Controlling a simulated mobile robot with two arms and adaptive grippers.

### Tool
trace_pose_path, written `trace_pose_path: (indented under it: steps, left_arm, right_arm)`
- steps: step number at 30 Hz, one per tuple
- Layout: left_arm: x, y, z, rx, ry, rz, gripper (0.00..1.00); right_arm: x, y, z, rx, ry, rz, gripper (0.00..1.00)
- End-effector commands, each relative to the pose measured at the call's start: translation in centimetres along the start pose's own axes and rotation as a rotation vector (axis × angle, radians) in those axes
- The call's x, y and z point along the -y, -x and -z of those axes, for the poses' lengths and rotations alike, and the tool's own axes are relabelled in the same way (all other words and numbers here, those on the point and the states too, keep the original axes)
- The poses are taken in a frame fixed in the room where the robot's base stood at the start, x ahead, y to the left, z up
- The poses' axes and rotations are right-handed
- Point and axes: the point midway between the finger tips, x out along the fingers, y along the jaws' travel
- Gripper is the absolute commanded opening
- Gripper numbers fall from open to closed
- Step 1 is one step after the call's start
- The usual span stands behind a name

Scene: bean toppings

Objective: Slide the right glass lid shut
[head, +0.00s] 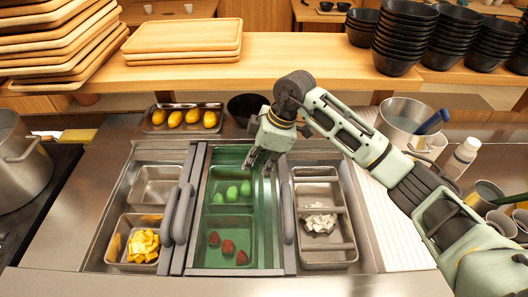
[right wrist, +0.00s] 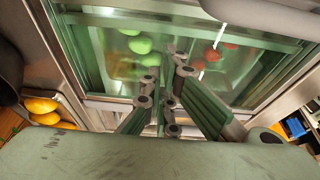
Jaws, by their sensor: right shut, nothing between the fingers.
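The green-tinted glass (head: 231,260) lies over the middle bay of the counter, above green and red items. I cannot clearly separate the individual lids. A grey upright handle (head: 289,215) stands at the glass's right edge, beside the right bay; the right bay's tins are uncovered. My right gripper (head: 259,167) is shut and empty, pointing down above the upper right part of the glass, behind the handle. In the right wrist view, its fingers (right wrist: 172,75) are over the green glass (right wrist: 110,65), with a grey bar (right wrist: 260,10) at the top right. My left gripper is out of view.
The right bay holds white cubes (head: 319,222); the left bay holds yellow chunks (head: 143,246). A tray of yellow items (head: 158,128) and a dark bowl (head: 246,106) sit behind. A steel pot (head: 402,118) stands right.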

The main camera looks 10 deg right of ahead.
Motion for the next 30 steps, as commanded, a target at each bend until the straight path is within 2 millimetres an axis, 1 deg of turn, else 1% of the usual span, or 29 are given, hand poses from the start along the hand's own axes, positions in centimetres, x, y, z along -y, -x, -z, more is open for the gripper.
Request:
trace_pose_path:
  steps: [1,6,8,10,15,27,29,30]
  left_arm:
    - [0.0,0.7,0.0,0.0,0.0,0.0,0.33]
    - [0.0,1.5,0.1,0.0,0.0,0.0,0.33]
    - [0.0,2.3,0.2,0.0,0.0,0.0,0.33]
    - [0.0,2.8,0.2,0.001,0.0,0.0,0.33]
    - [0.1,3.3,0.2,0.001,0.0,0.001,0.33]
    - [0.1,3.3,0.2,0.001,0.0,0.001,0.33]
    - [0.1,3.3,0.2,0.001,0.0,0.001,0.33]
    - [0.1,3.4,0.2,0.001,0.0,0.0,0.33]
  right_arm:
    - [0.1,-1.0,0.1,0.001,-0.003,0.005,0.0]
    - [0.1,-4.5,0.1,0.001,-0.001,0.004,0.0]
    - [-0.1,-3.8,-1.1,0.003,-0.004,-0.001,0.0]
    - [-0.1,-3.5,-2.1,0.003,-0.003,-0.001,0.0]
    - [0.0,-3.2,-3.5,0.001,-0.001,-0.001,0.0]
    - [-0.1,-3.2,-3.8,0.0,0.001,-0.001,0.0]
    - [-0.1,-3.1,-4.2,0.001,0.0,-0.002,0.0]
    - [-0.3,-2.9,-4.7,0.002,-0.002,-0.002,0.0]
